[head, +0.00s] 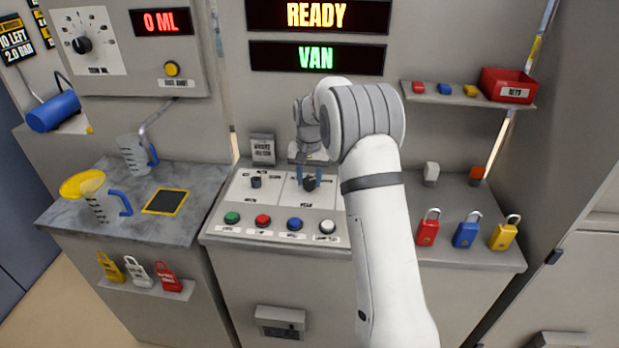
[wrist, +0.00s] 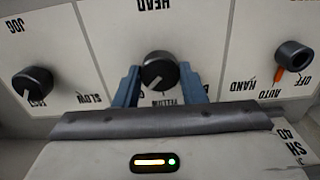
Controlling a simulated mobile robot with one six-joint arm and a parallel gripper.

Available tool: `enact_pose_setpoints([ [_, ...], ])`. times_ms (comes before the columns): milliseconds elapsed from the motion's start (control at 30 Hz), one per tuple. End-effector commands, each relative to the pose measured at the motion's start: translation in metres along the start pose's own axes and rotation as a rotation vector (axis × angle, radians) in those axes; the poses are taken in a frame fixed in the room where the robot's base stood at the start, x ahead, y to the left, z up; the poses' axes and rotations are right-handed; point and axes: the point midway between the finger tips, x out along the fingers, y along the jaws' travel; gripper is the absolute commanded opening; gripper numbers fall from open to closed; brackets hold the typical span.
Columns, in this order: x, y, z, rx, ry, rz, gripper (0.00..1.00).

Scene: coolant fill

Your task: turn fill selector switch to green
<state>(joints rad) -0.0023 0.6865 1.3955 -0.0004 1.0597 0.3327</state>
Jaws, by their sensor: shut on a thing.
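The black selector knob (head: 309,184) in the middle of the sloped panel is between the blue fingers of my gripper (head: 309,175). In the wrist view, which shows the labels upside down, my gripper (wrist: 160,86) is shut on this knob (wrist: 158,71), one finger on each side. The knob's pale pointer mark slants toward the lower left of that view. A label beside it reads as part of "YELLOW", and "HEAD" stands above it. No green label can be made out; the fingers and my gripper body hide part of the markings.
A second black knob (wrist: 33,82) with JOG, SLOW and FAST labels is at left in the wrist view. Coloured push buttons, including a green one (head: 232,217), line the panel front. Padlocks (head: 466,235) stand at right.

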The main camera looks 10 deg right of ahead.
Motion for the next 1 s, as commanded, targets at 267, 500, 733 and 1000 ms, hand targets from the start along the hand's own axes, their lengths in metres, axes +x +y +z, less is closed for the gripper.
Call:
enact_pose_setpoints([
  [267, 0.0, 0.0, 0.0, 0.002, 0.0, -0.001, 0.39],
  [500, 0.0, 0.0, 0.0, 0.0, 0.0, -0.001, 0.58],
  [733, -0.001, 0.0, 0.0, 0.0, 0.0, -0.001, 0.59],
  [1000, -0.032, -0.001, -0.001, 0.0, 0.004, -0.002, 0.59],
])
